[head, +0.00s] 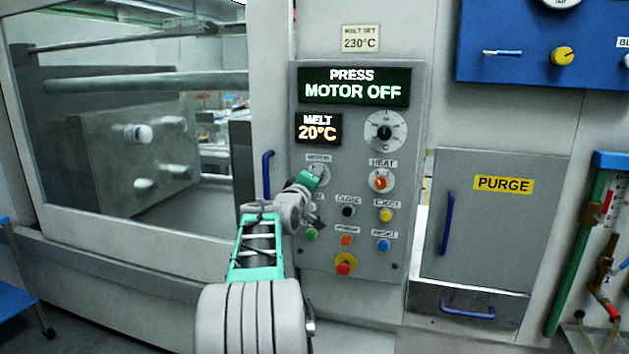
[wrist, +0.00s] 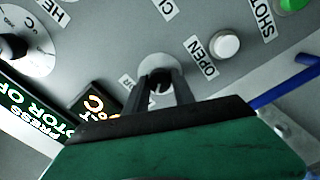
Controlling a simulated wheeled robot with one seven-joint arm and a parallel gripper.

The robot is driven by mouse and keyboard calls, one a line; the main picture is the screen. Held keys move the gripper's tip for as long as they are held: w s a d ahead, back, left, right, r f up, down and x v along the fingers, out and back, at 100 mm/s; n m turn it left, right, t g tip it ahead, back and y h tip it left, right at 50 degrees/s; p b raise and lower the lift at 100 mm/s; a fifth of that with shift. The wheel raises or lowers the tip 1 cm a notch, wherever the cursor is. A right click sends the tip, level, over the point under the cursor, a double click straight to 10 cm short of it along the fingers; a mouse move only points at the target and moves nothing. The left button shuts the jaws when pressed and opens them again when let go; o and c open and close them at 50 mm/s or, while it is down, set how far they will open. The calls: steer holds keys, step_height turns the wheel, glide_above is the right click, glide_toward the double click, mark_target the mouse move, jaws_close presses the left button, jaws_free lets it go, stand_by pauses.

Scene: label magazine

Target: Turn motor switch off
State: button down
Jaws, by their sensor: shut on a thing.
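The motor switch (head: 319,169) is a round rotary switch under a small MOTOR label on the grey control panel (head: 296,245). In the head view my gripper (head: 314,178) reaches it from below left and covers part of it. In the wrist view the switch's pale round plate (wrist: 160,62) shows past the two dark fingers (wrist: 161,86), which are shut on its knob. The knob is mostly hidden, so its pointing direction cannot be told. The green display (head: 354,87) reads PRESS MOTOR OFF.
The heat switch (head: 381,182) sits just right of the motor switch. Several push buttons and a red-and-yellow emergency stop (head: 345,264) lie below. A blue handle (head: 267,175) stands close at left. The MELT display (head: 318,129) reads 20°C.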

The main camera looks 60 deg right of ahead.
stand_by(0.3)
steer(key=c, duration=1.1)
jaws_free()
steer(key=shift+o, duration=0.2)
steer(key=s+a+b, duration=0.1)
steer(key=a+b, duration=0.1)
steer(key=a, duration=0.5)
steer(key=shift+a, duration=0.35)
steer(key=shift+s+f, duration=0.1)
